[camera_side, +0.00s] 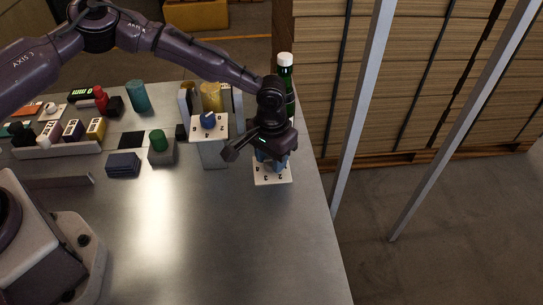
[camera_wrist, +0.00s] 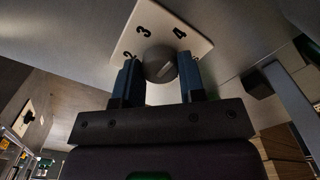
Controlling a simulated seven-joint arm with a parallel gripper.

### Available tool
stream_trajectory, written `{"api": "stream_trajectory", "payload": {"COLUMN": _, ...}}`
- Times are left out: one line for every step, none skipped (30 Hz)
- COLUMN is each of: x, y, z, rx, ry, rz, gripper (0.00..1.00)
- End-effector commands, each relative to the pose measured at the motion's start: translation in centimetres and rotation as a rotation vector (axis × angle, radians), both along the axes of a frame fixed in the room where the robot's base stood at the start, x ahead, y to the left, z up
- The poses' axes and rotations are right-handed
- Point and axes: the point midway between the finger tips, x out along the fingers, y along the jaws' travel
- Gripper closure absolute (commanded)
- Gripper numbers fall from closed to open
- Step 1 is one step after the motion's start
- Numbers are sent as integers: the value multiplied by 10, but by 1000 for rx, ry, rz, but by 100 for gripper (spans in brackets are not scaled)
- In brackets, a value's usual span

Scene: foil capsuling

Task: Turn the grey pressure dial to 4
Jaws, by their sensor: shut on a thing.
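The grey pressure dial (camera_wrist: 160,62) is round, with a pale pointer line on its face. It sits on a white plate (camera_wrist: 163,25) bearing 2, 3 and 4 in black in the wrist view. The line lies on a slant; I cannot tell which number it points to. My gripper (camera_wrist: 158,76) is shut on the dial, one blue finger on each side. In the side view my gripper (camera_side: 271,160) is over the plate (camera_side: 273,178) near the table's right edge, and hides most of the dial.
A second white number plate (camera_side: 209,133) with a blue knob (camera_side: 208,119) stands left of my gripper. A green bottle (camera_side: 286,78) stands behind it. A rack of small bottles (camera_side: 62,147) and a grey block with a green top (camera_side: 160,152) are further left. The front table is clear.

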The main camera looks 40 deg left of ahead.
Motion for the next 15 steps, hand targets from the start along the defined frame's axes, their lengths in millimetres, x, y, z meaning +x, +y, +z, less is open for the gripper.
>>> {"api": "stream_trajectory", "payload": {"x": 1, "y": 1, "z": 1, "rx": 3, "ry": -1, "rz": -2, "gripper": 87}}
{"api": "stream_trajectory", "payload": {"x": 1, "y": 1, "z": 1, "rx": 3, "ry": -1, "rz": -2, "gripper": 87}}
{"api": "stream_trajectory", "payload": {"x": 1, "y": 1, "z": 1, "rx": 3, "ry": -1, "rz": -2, "gripper": 87}}
{"api": "stream_trajectory", "payload": {"x": 1, "y": 1, "z": 1, "rx": 3, "ry": -1, "rz": -2, "gripper": 87}}
{"api": "stream_trajectory", "payload": {"x": 1, "y": 1, "z": 1, "rx": 3, "ry": -1, "rz": -2, "gripper": 87}}
{"api": "stream_trajectory", "payload": {"x": 1, "y": 1, "z": 1, "rx": 3, "ry": -2, "rz": -2, "gripper": 87}}
{"api": "stream_trajectory", "payload": {"x": 1, "y": 1, "z": 1, "rx": 3, "ry": -2, "rz": -2, "gripper": 87}}
{"api": "stream_trajectory", "payload": {"x": 1, "y": 1, "z": 1, "rx": 3, "ry": -2, "rz": -2, "gripper": 61}}
{"api": "stream_trajectory", "payload": {"x": 1, "y": 1, "z": 1, "rx": 3, "ry": -2, "rz": -2, "gripper": 52}}
{"api": "stream_trajectory", "payload": {"x": 1, "y": 1, "z": 1, "rx": 3, "ry": -2, "rz": -2, "gripper": 45}}
{"api": "stream_trajectory", "payload": {"x": 1, "y": 1, "z": 1, "rx": 3, "ry": -2, "rz": -2, "gripper": 38}}
{"api": "stream_trajectory", "payload": {"x": 1, "y": 1, "z": 1, "rx": 2, "ry": -2, "rz": -1, "gripper": 37}}
{"api": "stream_trajectory", "payload": {"x": 1, "y": 1, "z": 1, "rx": 2, "ry": -2, "rz": -1, "gripper": 37}}
{"api": "stream_trajectory", "payload": {"x": 1, "y": 0, "z": 1, "rx": 2, "ry": -2, "rz": -1, "gripper": 37}}
{"api": "stream_trajectory", "payload": {"x": 0, "y": 0, "z": 1, "rx": 2, "ry": -2, "rz": -1, "gripper": 37}}
